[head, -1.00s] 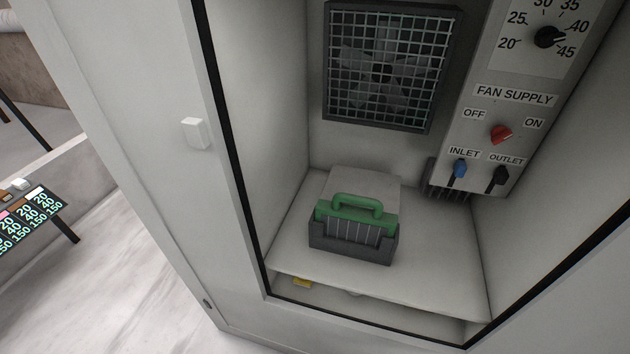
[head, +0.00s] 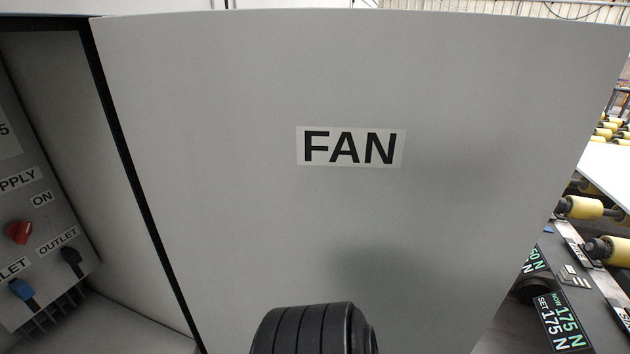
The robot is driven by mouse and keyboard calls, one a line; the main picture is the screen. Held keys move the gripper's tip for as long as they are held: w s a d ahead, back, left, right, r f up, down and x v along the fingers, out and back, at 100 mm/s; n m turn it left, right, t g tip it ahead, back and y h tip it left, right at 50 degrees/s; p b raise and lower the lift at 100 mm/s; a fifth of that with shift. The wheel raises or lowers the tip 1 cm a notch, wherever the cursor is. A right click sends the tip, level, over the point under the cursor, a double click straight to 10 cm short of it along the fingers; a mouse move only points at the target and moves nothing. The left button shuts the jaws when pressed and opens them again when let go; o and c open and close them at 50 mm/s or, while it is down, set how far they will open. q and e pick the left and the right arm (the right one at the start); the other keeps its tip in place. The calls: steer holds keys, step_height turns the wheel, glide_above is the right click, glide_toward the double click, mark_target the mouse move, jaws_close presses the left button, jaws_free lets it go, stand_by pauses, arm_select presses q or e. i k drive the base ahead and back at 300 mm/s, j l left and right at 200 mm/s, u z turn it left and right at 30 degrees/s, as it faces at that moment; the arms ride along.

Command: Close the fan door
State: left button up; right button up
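A large flat grey panel lettered FAN (head: 230,230) fills most of the head view and appears to be the fan door. A black strip (head: 137,178) runs down its left side, next to the open cabinet. The cabinet interior (head: 110,170) shows at the far left, so the opening is not covered there. The panel's lower edge and any handle are out of view. I cannot tell its exact angle to the cabinet.
Inside the cabinet, a control panel carries a red knob (head: 19,232), a blue knob (head: 22,291) and a black knob (head: 72,260). To the right of the grey panel are yellow rollers (head: 582,207) and a black display with green and white figures (head: 562,322).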

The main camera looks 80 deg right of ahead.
mark_target(407, 167)
steer(key=k+l+z, duration=0.1)
steer(key=z, duration=0.3)
steer(key=k+l+z, duration=0.1)
steer(key=z, duration=0.35)
steer(key=l+z, duration=0.1)
steer(key=z, duration=0.3)
steer(key=k+l+z, duration=0.1)
steer(key=z, duration=0.35)
steer(key=l+u, duration=0.15)
steer(key=l, duration=0.35)
steer(key=k+l+u, duration=0.2)
steer(key=l, duration=0.25)
steer(key=l+u, duration=0.15)
steer(key=l, duration=0.35)
steer(key=k+l+u, duration=0.2)
steer(key=l, duration=0.25)
steer(key=i, duration=0.1)
